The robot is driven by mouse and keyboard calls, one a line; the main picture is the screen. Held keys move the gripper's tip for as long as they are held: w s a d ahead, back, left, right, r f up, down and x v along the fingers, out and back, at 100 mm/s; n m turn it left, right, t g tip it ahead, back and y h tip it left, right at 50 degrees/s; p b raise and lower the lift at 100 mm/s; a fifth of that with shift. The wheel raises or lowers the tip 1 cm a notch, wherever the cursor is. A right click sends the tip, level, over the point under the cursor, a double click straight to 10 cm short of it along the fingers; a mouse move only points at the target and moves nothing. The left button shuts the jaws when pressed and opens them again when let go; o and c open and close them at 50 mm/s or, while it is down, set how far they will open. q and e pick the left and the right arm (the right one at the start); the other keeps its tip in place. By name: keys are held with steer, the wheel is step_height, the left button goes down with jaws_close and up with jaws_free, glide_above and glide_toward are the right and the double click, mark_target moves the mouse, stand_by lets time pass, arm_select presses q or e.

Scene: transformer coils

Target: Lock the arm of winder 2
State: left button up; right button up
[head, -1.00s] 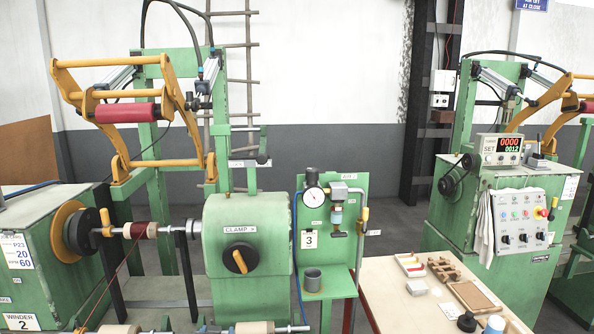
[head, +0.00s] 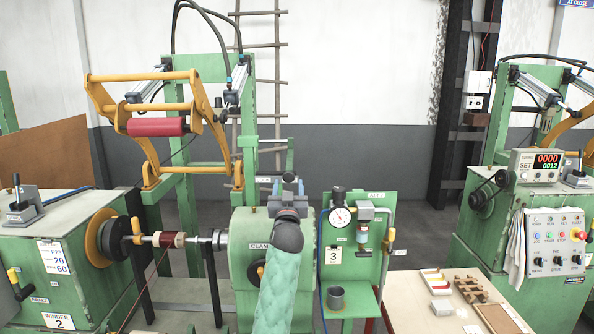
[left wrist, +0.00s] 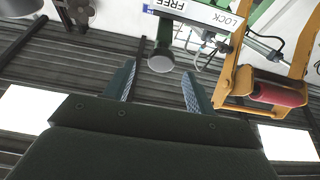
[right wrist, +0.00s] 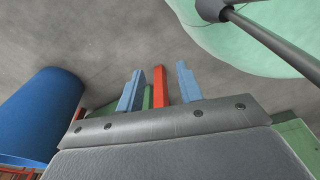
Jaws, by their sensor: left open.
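The lever (head: 290,157) stands upright above the clamp housing (head: 243,270) of winder 2. In the left wrist view its round grey knob (left wrist: 161,62) shows just beyond the fingertips, beside a plate (left wrist: 197,12) marked LOCK and FREE. My left gripper (head: 288,183) is open above the housing, near the lever; its fingers (left wrist: 158,76) line up on both sides of the knob, and I cannot tell whether they touch it. Winder 2's yellow arm (head: 208,112) with its red roller (head: 157,126) is raised. My right gripper (right wrist: 158,85) is open; a red post shows between its fingers.
The coil (head: 172,239) sits on the shaft left of the housing. A green gauge stand (head: 389,208) is close to the right of my left arm. A table (head: 400,300) with small parts and another winder's control panel (head: 556,242) are further right.

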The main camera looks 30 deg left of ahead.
mark_target(288, 178)
arm_select(q)
steer(key=p+x, duration=0.3)
steer(key=x, duration=0.3)
steer(key=shift+w+a+r, duration=0.15)
steer(key=shift+a+r, duration=0.05)
steer(key=shift+w+a+p, duration=0.2)
steer(key=shift+w+p, duration=0.05)
steer(key=shift+p, duration=0.1)
arm_select(e)
steer(key=s+d, duration=0.1)
steer(key=s, duration=0.8)
steer(key=shift+s+d+f+g, duration=0.25)
steer(key=shift+s+d+g, duration=0.05)
steer(key=shift+d+g, duration=0.1)
